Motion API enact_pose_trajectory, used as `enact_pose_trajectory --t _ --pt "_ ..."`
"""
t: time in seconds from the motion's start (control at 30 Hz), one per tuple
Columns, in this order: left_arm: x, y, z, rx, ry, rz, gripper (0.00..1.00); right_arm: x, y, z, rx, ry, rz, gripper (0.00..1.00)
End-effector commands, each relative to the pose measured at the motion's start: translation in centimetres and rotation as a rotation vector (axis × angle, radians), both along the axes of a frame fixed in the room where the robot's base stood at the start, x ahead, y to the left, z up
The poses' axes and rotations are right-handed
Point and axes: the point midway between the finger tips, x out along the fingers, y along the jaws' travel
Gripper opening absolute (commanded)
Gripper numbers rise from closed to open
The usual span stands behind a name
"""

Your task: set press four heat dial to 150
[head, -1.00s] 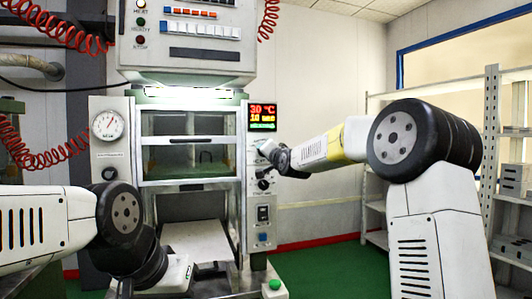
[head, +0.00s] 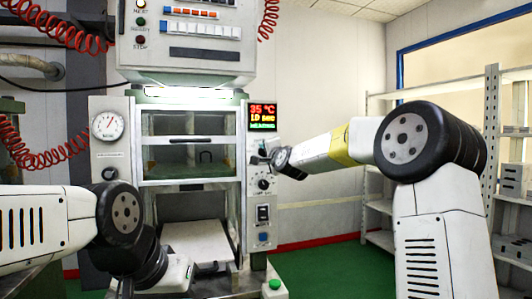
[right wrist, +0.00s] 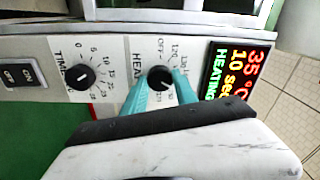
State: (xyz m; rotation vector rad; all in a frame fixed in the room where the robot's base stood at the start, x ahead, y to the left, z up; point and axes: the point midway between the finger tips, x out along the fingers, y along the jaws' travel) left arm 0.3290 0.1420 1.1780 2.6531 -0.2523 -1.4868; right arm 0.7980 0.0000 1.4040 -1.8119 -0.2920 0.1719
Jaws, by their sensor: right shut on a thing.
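The heat dial (right wrist: 160,78) is a black round knob under the word HEAT in the right wrist view, with OFF, 120 and further marks around it; its pointer is too small to read. The teal fingers of my right gripper (right wrist: 161,88) are shut on the knob from both sides. In the head view my right gripper (head: 258,159) is at the press's right-hand panel and hides the dial. The red display (head: 263,117) reads 35 °C and 10 sec; it also shows HEATING in the right wrist view (right wrist: 229,72). My left gripper (head: 207,269) is low before the press, its fingers unclear.
The timer dial (right wrist: 81,77) and an ON switch (right wrist: 22,74) lie beside the heat dial on the same panel. A pressure gauge (head: 108,126) is on the press's left side. Shelves (head: 492,150) stand at the right. A green button (head: 275,284) is low in front.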

Motion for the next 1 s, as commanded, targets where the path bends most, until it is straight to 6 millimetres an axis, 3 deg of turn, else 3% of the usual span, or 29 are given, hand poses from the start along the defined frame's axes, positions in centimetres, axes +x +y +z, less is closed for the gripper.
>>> enact_pose_trajectory --t 0.3,0.33,0.43,0.77,1.0 --pt "0.0 0.0 0.0 0.0 0.0 0.0 0.0 -0.1 0.2 0.3 0.003 -0.006 0.003 0.0" --pt "0.0 0.0 0.0 0.0 0.0 0.0 0.0 -0.1 0.2 0.3 0.003 -0.006 0.003 0.36" --pt "0.0 0.0 0.0 0.0 0.0 0.0 0.0 -0.1 0.2 0.3 0.002 -0.005 0.003 0.55" --pt "0.0 0.0 0.0 0.0 0.0 0.0 0.0 -0.2 0.0 0.1 0.001 -0.002 0.001 0.56" --pt "0.0 0.0 0.0 0.0 0.0 0.0 0.0 -3.2 -0.9 0.1 -0.001 -0.003 -0.001 0.56"
